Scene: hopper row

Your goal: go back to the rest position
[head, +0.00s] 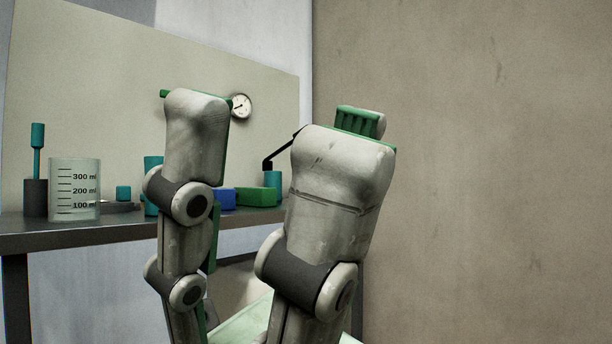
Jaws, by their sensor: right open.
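My right gripper (268,135) fills the middle of the head view, close to the camera. Its pale, jointed fingers with green pads stand upright and spread apart. It is open, and no object shows between its fingers. The fingers hide part of the bench and some of the things on it. My left gripper is not in view.
A dark bench (120,232) stands behind at left. A round dial (241,106) is behind.

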